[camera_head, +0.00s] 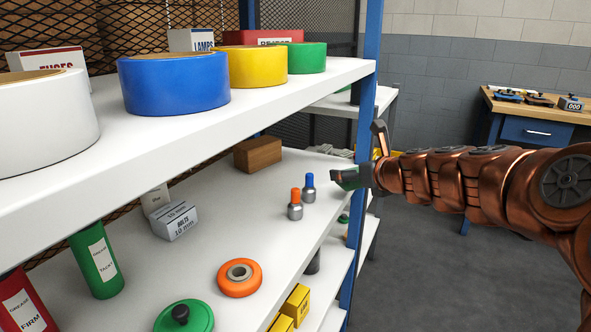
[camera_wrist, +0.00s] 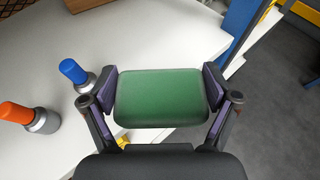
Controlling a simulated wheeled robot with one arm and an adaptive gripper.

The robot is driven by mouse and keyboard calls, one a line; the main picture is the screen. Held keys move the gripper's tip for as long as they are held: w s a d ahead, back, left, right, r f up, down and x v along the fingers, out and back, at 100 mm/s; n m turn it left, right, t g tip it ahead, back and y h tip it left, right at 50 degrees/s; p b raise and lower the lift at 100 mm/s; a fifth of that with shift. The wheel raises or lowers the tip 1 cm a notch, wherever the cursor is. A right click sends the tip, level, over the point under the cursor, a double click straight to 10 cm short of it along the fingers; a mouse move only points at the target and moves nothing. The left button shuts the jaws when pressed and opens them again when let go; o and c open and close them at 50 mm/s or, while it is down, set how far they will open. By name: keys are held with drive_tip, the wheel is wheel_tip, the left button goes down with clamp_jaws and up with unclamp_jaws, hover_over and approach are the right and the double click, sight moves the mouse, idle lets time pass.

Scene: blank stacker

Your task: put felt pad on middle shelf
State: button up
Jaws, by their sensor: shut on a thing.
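A green pad (camera_wrist: 160,97), which looks like the felt pad, is held between the two fingers of my gripper (camera_wrist: 160,92). In the head view, the pad (camera_head: 345,179) shows edge-on in front of my gripper (camera_head: 362,176), at the right end of the shelving. The middle shelf (camera_head: 235,225) is white and lies below a shelf of tape rolls. The pad appears to be over or just above this shelf's right edge; the exact gap cannot be told.
A blue-topped bottle (camera_head: 309,187) and an orange-topped bottle (camera_head: 295,205) stand close to the pad. A blue post (camera_head: 365,120) rises beside my gripper.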

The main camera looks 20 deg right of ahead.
drive_tip(key=b, duration=0.2)
hover_over(318, 169)
wheel_tip(318, 169, down, 4)
drive_tip(key=b, duration=0.3)
drive_tip(key=shift+r, duration=0.25)
drive_tip(key=shift+f, duration=0.1)
drive_tip(key=o, duration=0.6)
drive_tip(key=shift+s+r, duration=0.25)
drive_tip(key=shift+r, duration=0.05)
drive_tip(key=p+v, duration=0.4)
drive_tip(key=v, duration=0.7)
drive_tip(key=shift+s, duration=0.25)
